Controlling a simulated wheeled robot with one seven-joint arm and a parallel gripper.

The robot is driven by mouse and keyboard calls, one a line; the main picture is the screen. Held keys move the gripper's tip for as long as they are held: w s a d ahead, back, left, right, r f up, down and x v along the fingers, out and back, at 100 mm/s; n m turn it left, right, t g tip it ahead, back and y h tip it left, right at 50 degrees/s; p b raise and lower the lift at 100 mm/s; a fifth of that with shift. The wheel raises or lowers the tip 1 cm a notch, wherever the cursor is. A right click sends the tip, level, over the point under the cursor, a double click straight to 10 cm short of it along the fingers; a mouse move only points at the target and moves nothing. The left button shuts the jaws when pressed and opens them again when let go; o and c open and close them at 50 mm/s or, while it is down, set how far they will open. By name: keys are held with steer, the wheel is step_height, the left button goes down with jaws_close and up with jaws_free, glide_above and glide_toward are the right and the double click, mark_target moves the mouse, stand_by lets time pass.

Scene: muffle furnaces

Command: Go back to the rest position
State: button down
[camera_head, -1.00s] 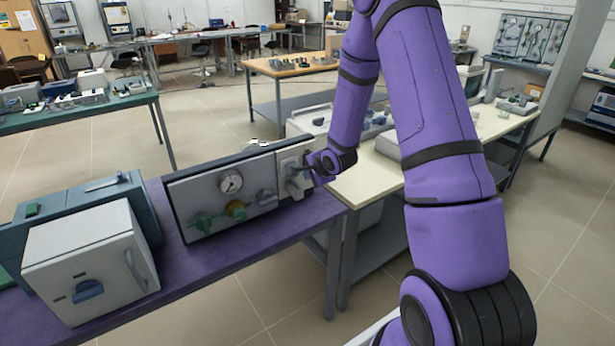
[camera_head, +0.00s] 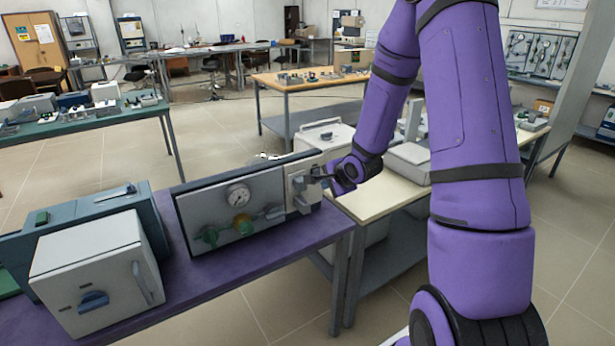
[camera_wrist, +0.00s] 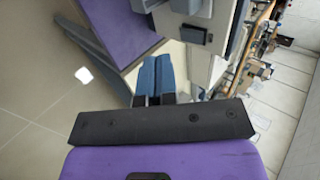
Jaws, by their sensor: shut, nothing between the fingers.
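My gripper (camera_head: 318,175) is at the right end of the grey gauge panel (camera_head: 217,215) in the head view. My purple arm reaches down to it from the upper right. In the wrist view my gripper's two blue fingers (camera_wrist: 158,72) lie side by side, shut and empty. The panel's light end plate with a grey handle (camera_head: 303,190) is just left of the gripper. The wrist view shows a pale grey housing (camera_wrist: 198,58) beyond the fingers, with a visible gap. No separate object of the task shows.
A white furnace (camera_head: 95,270) stands on the purple bench (camera_head: 185,290) at the left. A cream table (camera_head: 385,197) with a white box (camera_head: 323,138) and other equipment stands beside and behind my gripper. Open tiled floor lies in front of the benches.

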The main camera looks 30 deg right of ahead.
steer(key=s+a+r+n+g+h, duration=0.1)
steer(key=s+a+r+n, duration=0.2)
steer(key=s+r+n, duration=0.5)
steer(key=s+a+r+n+g+h, duration=0.1)
steer(key=s+a+r, duration=0.25)
steer(key=r, duration=0.85)
steer(key=s+a+r+n, duration=0.2)
steer(key=s+n, duration=0.1)
steer(key=s, duration=0.3)
steer(key=s+a+r+n+g+y, duration=0.1)
steer(key=s+a+r+n, duration=0.1)
steer(key=s, duration=0.5)
steer(key=s+a+r+n+g, duration=0.1)
steer(key=s+a+r+n, duration=0.2)
steer(key=s, duration=0.3)
steer(key=shift+s+a+r+n+y, duration=0.15)
steer(key=shift+s+a+n+y, duration=0.15)
steer(key=shift+s+a, duration=0.1)
